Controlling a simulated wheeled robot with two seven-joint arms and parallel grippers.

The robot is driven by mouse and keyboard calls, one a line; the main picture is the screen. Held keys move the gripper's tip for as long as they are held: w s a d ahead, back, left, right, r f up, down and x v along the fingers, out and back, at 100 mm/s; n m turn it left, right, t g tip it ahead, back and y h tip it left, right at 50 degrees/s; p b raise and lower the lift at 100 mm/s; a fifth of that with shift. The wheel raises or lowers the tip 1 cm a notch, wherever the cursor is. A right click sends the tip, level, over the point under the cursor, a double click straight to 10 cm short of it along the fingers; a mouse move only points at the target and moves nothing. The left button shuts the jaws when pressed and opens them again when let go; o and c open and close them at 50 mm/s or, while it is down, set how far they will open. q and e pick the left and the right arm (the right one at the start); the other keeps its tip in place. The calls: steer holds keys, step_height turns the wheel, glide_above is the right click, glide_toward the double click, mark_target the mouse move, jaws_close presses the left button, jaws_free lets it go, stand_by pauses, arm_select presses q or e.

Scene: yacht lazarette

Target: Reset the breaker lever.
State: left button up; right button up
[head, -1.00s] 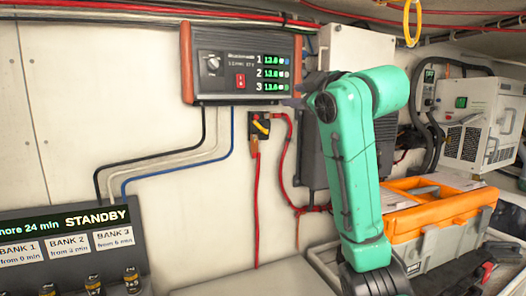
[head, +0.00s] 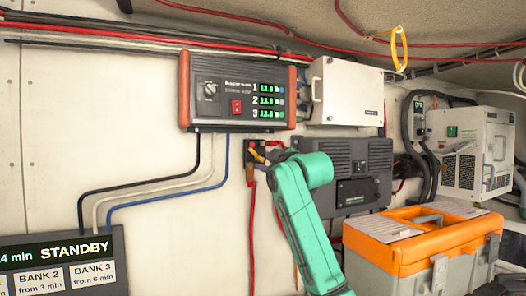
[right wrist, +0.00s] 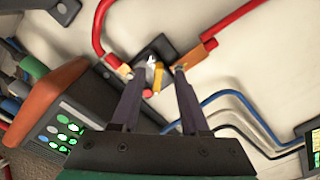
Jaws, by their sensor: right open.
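The breaker (head: 252,147) is a small dark block on the pale wall below the charger, with red cables running to it. Its yellow lever (head: 259,157) shows just left of my right gripper (head: 271,156). In the right wrist view the breaker (right wrist: 150,52) lies beyond my fingertips, and the yellow lever (right wrist: 160,78) appears between the two spread fingers of my right gripper (right wrist: 157,73). The gripper is open; I cannot tell whether a finger touches the lever. My teal right arm hides part of the wall below. My left gripper is not in view.
The charger (head: 237,92) with orange ends hangs just above the breaker. A dark panel box (head: 358,165) is right of my arm, and an orange-lidded toolbox (head: 420,232) stands lower right. The standby display panel (head: 60,265) is lower left.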

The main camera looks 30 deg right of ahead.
steer(key=shift+w+r+p, duration=0.2)
steer(key=shift+w+p, duration=0.1)
steer(key=shift+w, duration=0.65)
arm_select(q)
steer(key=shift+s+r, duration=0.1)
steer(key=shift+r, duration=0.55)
arm_select(e)
steer(key=shift+f, duration=0.1)
steer(key=shift+w+d, duration=0.1)
jaws_close()
